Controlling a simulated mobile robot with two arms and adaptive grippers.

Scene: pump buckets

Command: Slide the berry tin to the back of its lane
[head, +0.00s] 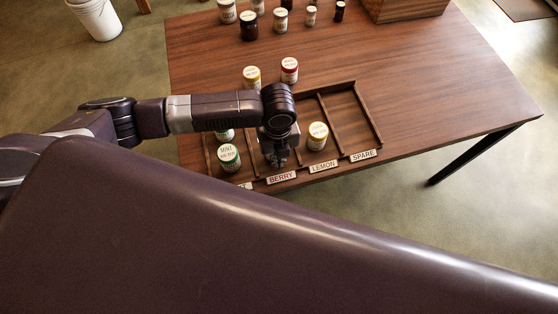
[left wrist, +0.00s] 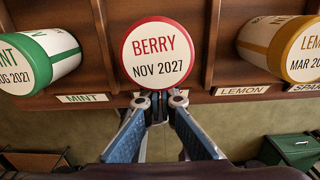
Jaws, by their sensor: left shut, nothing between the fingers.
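The berry tin (left wrist: 158,52), with a red-rimmed white lid reading BERRY NOV 2027, stands in the lane between mint and lemon in the left wrist view. In the head view my arm and gripper hide it. My left gripper (left wrist: 160,98) is shut and empty, its fingertips at the tin's near, label side. I cannot tell whether they touch it. In the head view the left gripper (head: 279,162) is over the front of the lane with the BERRY label (head: 282,177). My right gripper is not in view.
The mint tin (head: 229,157) stands left of the gripper and the lemon tin (head: 318,135) right of it, beyond thin wooden dividers. The spare lane (head: 350,115) is empty. A red-lidded tin (head: 289,69) and a yellow-lidded tin (head: 251,76) stand behind the lanes.

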